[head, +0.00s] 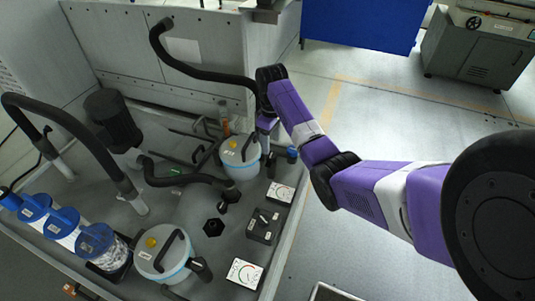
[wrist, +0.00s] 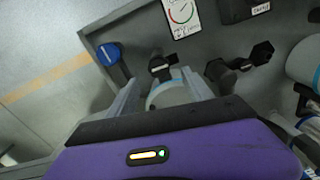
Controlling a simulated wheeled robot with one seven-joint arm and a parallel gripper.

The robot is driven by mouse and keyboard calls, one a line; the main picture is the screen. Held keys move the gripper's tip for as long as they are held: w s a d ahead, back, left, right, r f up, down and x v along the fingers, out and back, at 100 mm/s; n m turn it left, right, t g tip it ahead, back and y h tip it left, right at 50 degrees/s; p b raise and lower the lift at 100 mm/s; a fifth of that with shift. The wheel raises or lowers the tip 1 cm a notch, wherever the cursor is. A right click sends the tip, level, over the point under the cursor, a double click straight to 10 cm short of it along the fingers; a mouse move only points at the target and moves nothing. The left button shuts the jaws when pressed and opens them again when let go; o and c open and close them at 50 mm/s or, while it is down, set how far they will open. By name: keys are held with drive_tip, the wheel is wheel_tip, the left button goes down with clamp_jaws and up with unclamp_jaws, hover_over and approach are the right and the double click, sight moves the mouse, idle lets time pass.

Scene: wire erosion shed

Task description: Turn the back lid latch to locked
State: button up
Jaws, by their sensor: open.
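The back canister (head: 238,172) has a white lid with a light-blue rim, a yellow cap and a dark handle. The wrist view shows part of its rim (wrist: 176,90). A black latch knob (wrist: 162,67) with a pale mark sits at the edge of this rim. My gripper (wrist: 160,78) is open, its two grey fingers on either side of the latch; I cannot tell whether they touch it. In the head view my gripper (head: 266,126) is above the back canister's right side, and its fingers are hard to make out there.
A blue knob (wrist: 108,53) lies left of my fingers. A gauge card (head: 280,193), a switch box (head: 263,225) and a second canister (head: 160,262) stand nearer the front. Black hoses (head: 200,72) arch behind and left. Open floor (head: 380,110) lies right of the tray edge.

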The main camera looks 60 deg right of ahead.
sight(271, 155)
drive_tip(key=shift+f, duration=3.15)
clamp_jaws()
